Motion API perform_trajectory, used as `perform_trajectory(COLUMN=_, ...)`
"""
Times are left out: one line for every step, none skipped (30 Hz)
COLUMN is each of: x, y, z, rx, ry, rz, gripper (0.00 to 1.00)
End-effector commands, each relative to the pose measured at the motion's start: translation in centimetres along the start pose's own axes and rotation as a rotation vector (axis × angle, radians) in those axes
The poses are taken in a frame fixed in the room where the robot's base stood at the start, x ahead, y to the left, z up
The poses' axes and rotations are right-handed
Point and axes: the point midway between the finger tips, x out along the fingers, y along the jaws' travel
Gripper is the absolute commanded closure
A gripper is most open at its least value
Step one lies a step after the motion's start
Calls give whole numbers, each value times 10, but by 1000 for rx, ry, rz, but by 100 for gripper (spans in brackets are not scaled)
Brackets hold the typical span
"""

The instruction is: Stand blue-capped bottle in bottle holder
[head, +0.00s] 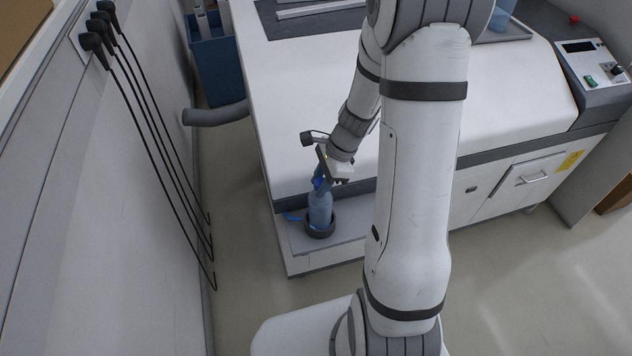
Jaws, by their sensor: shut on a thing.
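The blue-capped bottle (319,208) is a translucent blue bottle near the front left of the white machine. It looks close to upright. Its lower end is within or just behind the rim of the dark round bottle holder (320,233); I cannot tell whether it rests on the bottom. The holder sits on a low grey ledge. My gripper (321,182) comes down from the upper right and is shut on the bottle at its blue cap and neck. The fingers partly hide the cap.
The ledge (350,226) has bare room to the right. The white machine (290,110) stands behind. Black cables (160,150) hang along the left wall. A grey pipe (215,115) and blue bin (215,70) are at the upper left.

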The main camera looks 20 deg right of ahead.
Motion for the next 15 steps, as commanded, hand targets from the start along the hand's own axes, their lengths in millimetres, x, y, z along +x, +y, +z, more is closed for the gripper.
perform_trajectory(x=2, y=0, z=-1, rx=0, ry=0, rz=0, gripper=100)
perform_trajectory(x=2, y=0, z=-1, rx=0, ry=0, rz=0, gripper=68)
perform_trajectory(x=2, y=0, z=0, rx=0, ry=0, rz=0, gripper=65)
perform_trajectory(x=2, y=0, z=0, rx=0, ry=0, rz=1, gripper=63)
perform_trajectory(x=2, y=0, z=0, rx=0, ry=0, rz=1, gripper=60)
perform_trajectory(x=2, y=0, z=0, rx=0, ry=0, rz=1, gripper=57)
perform_trajectory(x=2, y=0, z=0, rx=-1, ry=0, rz=1, gripper=55)
perform_trajectory(x=2, y=0, z=0, rx=-1, ry=0, rz=1, gripper=52)
perform_trajectory(x=2, y=0, z=0, rx=-1, ry=0, rz=1, gripper=49)
perform_trajectory(x=2, y=0, z=0, rx=-1, ry=0, rz=1, gripper=48)
perform_trajectory(x=2, y=0, z=0, rx=-1, ry=0, rz=1, gripper=48)
perform_trajectory(x=2, y=0, z=0, rx=-1, ry=0, rz=1, gripper=48)
perform_trajectory(x=2, y=0, z=0, rx=-1, ry=0, rz=1, gripper=48)
perform_trajectory(x=2, y=0, z=0, rx=-1, ry=0, rz=1, gripper=48)
perform_trajectory(x=2, y=0, z=0, rx=-1, ry=0, rz=1, gripper=48)
